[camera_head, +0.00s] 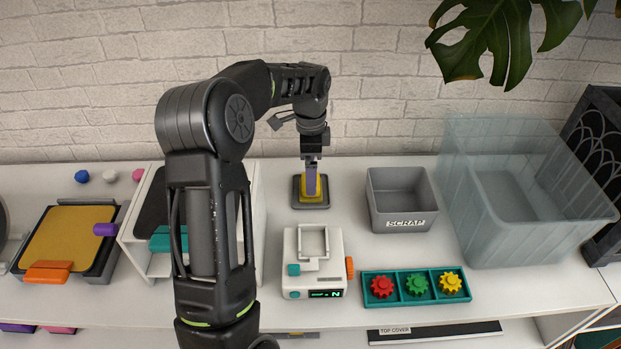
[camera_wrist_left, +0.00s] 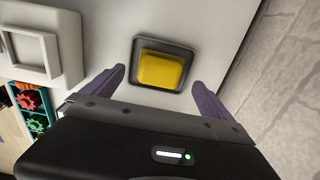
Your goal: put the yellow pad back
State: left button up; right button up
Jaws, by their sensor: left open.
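The yellow pad (camera_wrist_left: 162,69) sits in a dark square holder (camera_wrist_left: 140,43) on the white table. In the head view the pad (camera_head: 322,196) and the holder (camera_head: 298,203) are partly covered by my left gripper (camera_head: 311,190), which points down over them from behind. In the wrist view the purple fingers of my left gripper (camera_wrist_left: 160,90) are apart, one on each side of the pad, with gaps to it. The left gripper is open and empty. My right gripper is not in view.
A white device (camera_head: 314,268) with a square frame on top stands in front of the holder. A grey scrap bin (camera_head: 402,205) and a clear tub (camera_head: 520,200) are to the right. A teal tray (camera_head: 416,287) holds three gears. A brick wall (camera_head: 390,80) rises behind.

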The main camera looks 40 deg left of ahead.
pick_arm(q)
notch_tip(320, 180, up, 8)
jog(key=shift+c, duration=0.6)
dwell(1.5)
